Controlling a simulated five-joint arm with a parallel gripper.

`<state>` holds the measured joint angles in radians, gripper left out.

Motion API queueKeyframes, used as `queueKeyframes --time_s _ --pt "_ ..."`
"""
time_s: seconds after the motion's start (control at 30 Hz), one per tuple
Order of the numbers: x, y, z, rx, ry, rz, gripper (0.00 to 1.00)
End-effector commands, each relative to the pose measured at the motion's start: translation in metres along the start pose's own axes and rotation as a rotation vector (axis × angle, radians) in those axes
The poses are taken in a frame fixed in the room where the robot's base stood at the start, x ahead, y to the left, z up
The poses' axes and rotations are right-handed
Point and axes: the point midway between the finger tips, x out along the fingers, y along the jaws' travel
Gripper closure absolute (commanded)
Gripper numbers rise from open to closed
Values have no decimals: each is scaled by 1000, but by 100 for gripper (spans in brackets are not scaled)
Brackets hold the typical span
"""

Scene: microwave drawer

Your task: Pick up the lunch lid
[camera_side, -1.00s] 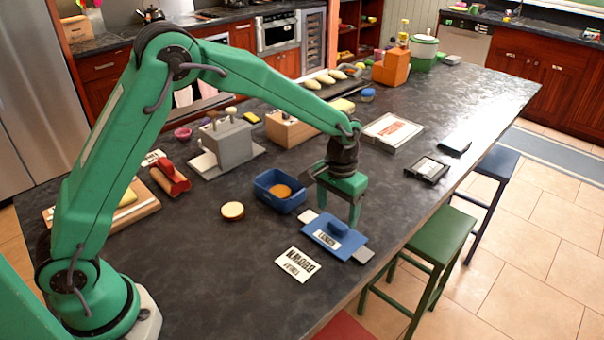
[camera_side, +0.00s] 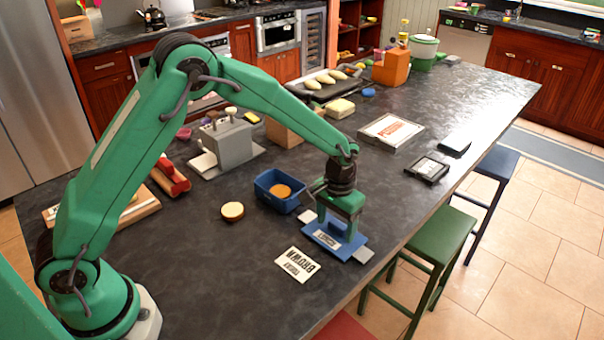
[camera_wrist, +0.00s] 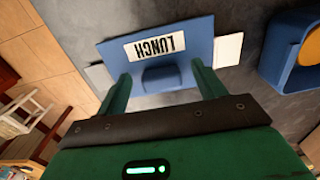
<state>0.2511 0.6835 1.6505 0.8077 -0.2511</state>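The lunch lid (camera_side: 351,246) is a flat blue plate lying near the counter's front edge. It bears a white "LUNCH" label and a raised blue handle (camera_wrist: 161,79). A pale tab and a grey tab show at its two ends. My green gripper (camera_side: 338,222) is down over the lid, fingers pointing down. In the wrist view the open fingers of my gripper (camera_wrist: 161,72) stand on either side of the handle, with small gaps showing. Whether the fingertips touch the plate cannot be told. The side view partly hides the handle behind the fingers.
A blue open box (camera_side: 270,197) with a round tan item inside stands just behind and left of the lid. A white printed card (camera_side: 297,265) lies in front left. A round pale item (camera_side: 232,211) sits further left. A green stool (camera_side: 445,235) stands beyond the counter edge.

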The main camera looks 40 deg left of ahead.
Motion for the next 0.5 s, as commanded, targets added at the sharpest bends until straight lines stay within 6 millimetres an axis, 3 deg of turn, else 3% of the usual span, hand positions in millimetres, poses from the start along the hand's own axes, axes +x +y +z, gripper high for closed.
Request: queueKeyframes --time_s 0.03,0.23,0.5 --pt "0 0 0 0 0 0 41" --pt "0 0 0 0 0 0 78" --pt "-1 0 0 0 1 0 78"
